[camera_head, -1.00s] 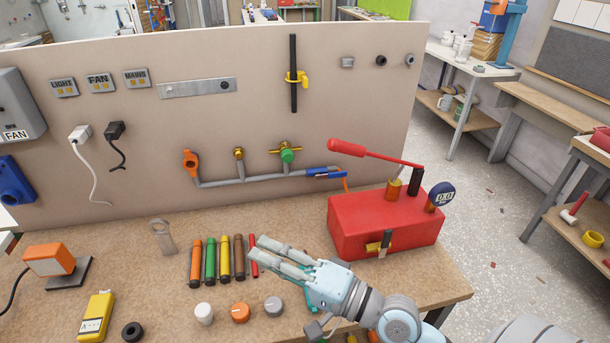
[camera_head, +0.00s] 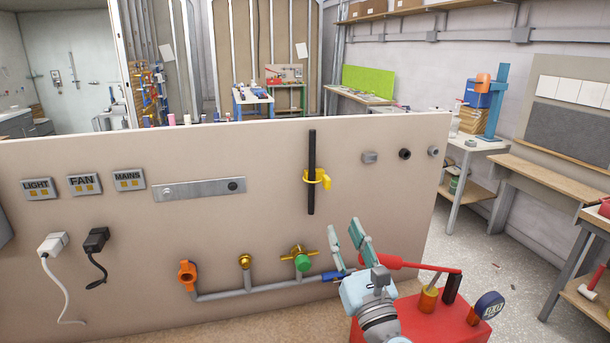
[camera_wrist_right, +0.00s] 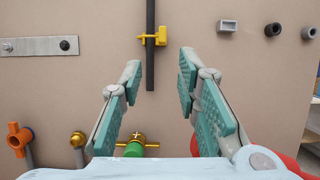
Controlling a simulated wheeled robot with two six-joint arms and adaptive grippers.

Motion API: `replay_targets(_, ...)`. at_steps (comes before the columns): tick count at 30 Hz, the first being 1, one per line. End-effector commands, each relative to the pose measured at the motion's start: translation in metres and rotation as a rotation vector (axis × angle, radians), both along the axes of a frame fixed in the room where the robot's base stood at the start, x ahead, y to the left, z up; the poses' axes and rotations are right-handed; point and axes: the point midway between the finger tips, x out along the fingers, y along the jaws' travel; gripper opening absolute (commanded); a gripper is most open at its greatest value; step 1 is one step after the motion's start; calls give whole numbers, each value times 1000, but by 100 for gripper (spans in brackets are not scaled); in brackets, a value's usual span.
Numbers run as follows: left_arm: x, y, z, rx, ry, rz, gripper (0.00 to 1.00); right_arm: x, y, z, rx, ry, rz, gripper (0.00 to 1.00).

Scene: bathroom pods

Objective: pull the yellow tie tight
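The yellow tie (camera_head: 310,176) loops around a vertical black bar (camera_head: 311,198) on the beige panel, with its tail sticking out to the right. In the right wrist view the tie (camera_wrist_right: 161,37) is ahead, above and between the fingertips, around the black bar (camera_wrist_right: 150,75). My right gripper (camera_head: 346,233) is open and empty, fingers pointing up, below and right of the tie and apart from it. The right wrist view shows its two fingers (camera_wrist_right: 159,80) spread wide with nothing between them. My left gripper is not in view.
Below the tie are a grey pipe (camera_head: 235,294) with an orange valve (camera_head: 187,275) and a green-knobbed valve (camera_head: 303,262). A red pump box (camera_head: 425,322) with a red lever (camera_head: 400,262) stands close to my right arm. Small fittings (camera_head: 370,157) sit right of the tie.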

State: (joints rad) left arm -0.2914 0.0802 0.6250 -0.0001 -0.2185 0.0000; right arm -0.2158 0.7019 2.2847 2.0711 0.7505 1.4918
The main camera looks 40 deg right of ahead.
Motion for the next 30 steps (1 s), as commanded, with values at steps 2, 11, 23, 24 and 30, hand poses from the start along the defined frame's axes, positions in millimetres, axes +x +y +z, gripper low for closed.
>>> replay_targets(2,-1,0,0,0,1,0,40,1,-1,0,8,0,-1,30)
replay_targets(11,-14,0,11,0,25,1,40,40,-8,17,12,-2,9,30)
replay_targets(23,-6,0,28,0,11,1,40,111,-34,47,11,-2,8,30)
replay_targets(24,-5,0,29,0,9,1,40,116,-36,49,10,0,7,30)
replay_targets(30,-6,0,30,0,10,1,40,130,-41,53,10,1,7,30)
